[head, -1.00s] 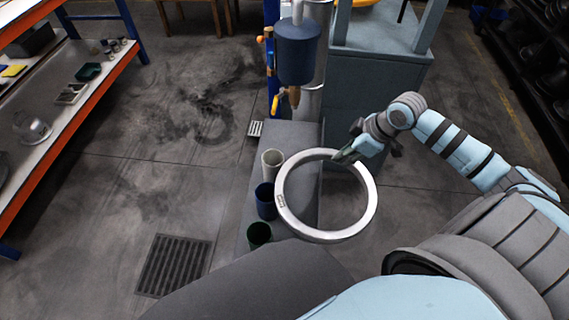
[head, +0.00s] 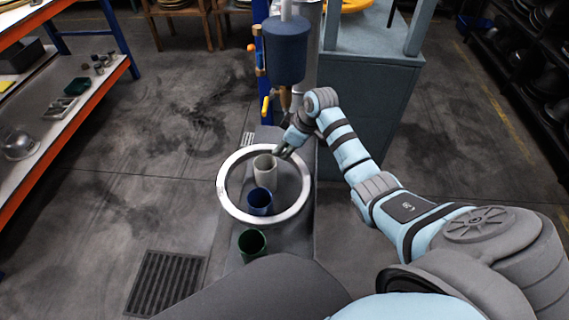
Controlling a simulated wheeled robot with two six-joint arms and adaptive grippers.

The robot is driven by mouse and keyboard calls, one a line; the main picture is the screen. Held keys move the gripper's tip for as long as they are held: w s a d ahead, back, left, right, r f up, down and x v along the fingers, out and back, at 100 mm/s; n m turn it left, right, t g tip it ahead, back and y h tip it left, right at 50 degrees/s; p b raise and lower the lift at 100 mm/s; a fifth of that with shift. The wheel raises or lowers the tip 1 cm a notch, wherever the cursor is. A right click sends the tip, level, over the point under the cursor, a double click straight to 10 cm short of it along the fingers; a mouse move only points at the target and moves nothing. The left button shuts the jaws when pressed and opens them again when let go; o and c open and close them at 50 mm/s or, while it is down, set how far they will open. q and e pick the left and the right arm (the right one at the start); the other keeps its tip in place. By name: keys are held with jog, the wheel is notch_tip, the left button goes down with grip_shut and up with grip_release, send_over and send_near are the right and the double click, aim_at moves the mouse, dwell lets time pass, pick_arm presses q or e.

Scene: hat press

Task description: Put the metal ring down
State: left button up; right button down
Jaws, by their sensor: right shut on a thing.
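The metal ring (head: 222,188) is a large pale silver hoop in the middle of the head view. My right gripper (head: 283,149) is shut on its far right rim. In the picture the ring encircles a white cup (head: 265,168) and a blue cup (head: 259,202) on the grey bench (head: 295,238). Its left part reaches out past the bench's left edge. I cannot tell whether it touches the bench or hangs above it. My left gripper is not in view.
A green cup (head: 251,244) stands nearer, outside the ring. A dark blue press head (head: 285,50) hangs beyond the ring. A grey-blue cabinet (head: 365,110) stands behind on the right. A shelf (head: 75,115) is at the left, and the floor between is clear.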

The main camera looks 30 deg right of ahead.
notch_tip(320, 180, down, 6)
jog(key=shift+r+b, duration=0.1)
jog(key=shift+b, duration=0.85)
jog(key=c, duration=1.5)
grip_release()
jog(key=shift+r, duration=0.1)
jog(key=p+v, duration=0.4)
jog(key=v, duration=0.7)
jog(key=shift+r+p, duration=0.15)
jog(key=shift+p, duration=0.2)
jog(key=shift+s+d+r, duration=0.1)
jog(key=shift+s+r, duration=0.15)
jog(key=shift+r, duration=0.05)
